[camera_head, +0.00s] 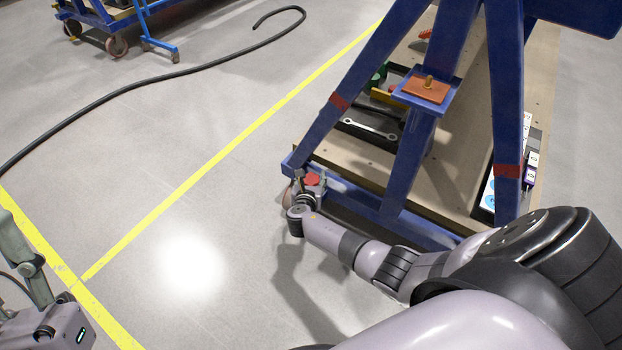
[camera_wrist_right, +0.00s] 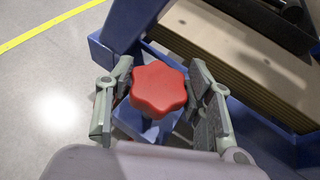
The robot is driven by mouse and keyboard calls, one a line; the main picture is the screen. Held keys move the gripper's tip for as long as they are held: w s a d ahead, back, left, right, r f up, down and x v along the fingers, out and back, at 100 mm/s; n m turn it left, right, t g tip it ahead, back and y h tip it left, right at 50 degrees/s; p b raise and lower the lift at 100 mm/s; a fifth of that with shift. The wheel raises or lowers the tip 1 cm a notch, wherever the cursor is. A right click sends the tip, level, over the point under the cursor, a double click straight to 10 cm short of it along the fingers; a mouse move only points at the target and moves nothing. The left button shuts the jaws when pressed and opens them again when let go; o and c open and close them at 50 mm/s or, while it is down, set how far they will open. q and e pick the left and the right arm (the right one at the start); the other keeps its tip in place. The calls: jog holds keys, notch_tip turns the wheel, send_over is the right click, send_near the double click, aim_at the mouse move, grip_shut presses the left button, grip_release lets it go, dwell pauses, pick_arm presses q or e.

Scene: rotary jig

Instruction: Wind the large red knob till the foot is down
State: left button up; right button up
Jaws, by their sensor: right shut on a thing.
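The large red knob (camera_wrist_right: 158,89) is star-shaped and sits at the lower left corner of the blue jig frame. It also shows in the head view (camera_head: 312,179), partly covered by my right wrist. My right gripper (camera_wrist_right: 160,92) has its two fingers on either side of the knob and is shut on it. The foot under the knob is mostly hidden by the gripper and arm, so I cannot tell its height from the floor.
The blue jig frame (camera_head: 395,170) stands over a wooden bench board (camera_head: 370,160) with a spanner (camera_head: 368,130) in a dark tray. A black cable (camera_head: 150,84) and yellow lines cross the grey floor. A blue trolley stands at the top left.

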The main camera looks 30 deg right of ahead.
dwell(0.3)
jog(key=o, duration=1.1)
jog(key=shift+a, duration=0.1)
jog(key=v, duration=1.2)
